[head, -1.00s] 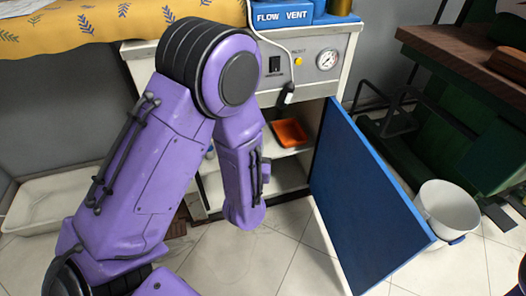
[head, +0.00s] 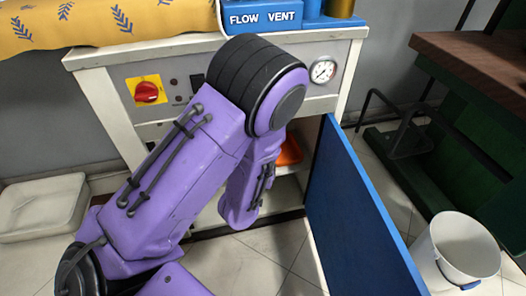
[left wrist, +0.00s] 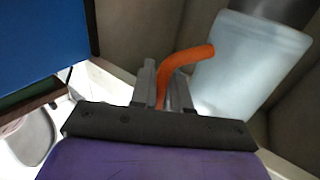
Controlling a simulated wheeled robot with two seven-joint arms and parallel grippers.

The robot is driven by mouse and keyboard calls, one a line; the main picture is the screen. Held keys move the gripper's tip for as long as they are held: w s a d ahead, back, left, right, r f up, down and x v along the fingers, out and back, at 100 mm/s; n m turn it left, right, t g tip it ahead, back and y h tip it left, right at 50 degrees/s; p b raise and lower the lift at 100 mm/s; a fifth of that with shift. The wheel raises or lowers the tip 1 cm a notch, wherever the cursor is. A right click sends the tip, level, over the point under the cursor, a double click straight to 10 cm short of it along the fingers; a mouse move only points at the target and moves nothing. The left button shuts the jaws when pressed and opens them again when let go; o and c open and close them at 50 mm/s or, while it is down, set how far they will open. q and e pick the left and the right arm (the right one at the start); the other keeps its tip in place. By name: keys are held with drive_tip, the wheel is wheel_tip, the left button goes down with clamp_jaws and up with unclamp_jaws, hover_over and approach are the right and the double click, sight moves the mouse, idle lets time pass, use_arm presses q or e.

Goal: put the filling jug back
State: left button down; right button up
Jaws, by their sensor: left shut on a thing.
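In the left wrist view my left gripper (left wrist: 165,90) is shut on the orange handle of the filling jug (left wrist: 250,65). The jug has a pale, translucent bluish body and looks tilted in this view. A dark grey thing covers its top right end. In the head view my purple left arm reaches down into the open cabinet (head: 335,72) under the worktop. The arm hides the left gripper and the jug there. An orange thing (head: 290,151) like a tray shows on the cabinet's shelf, partly behind the arm. My right gripper is not in view.
The blue cabinet door (head: 355,215) stands open right of my arm. A white bucket (head: 460,245) stands on the floor beyond it, near a green bench with a brown top (head: 470,65).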

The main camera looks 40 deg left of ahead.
use_arm(q)
drive_tip(key=w+a+f+b, duration=0.2)
drive_tip(key=w+f, duration=0.2)
drive_tip(key=w+a+f+b, duration=0.2)
drive_tip(key=w+f+b, duration=0.1)
drive_tip(key=w+f, duration=0.1)
drive_tip(key=w+a+f+b, duration=0.2)
drive_tip(key=w+f+b, duration=0.1)
drive_tip(key=f, duration=0.2)
drive_tip(key=shift+w+a, duration=0.3)
drive_tip(key=shift+w, duration=0.1)
drive_tip(key=shift+r, duration=0.15)
drive_tip(key=c, duration=1.1)
unclamp_jaws()
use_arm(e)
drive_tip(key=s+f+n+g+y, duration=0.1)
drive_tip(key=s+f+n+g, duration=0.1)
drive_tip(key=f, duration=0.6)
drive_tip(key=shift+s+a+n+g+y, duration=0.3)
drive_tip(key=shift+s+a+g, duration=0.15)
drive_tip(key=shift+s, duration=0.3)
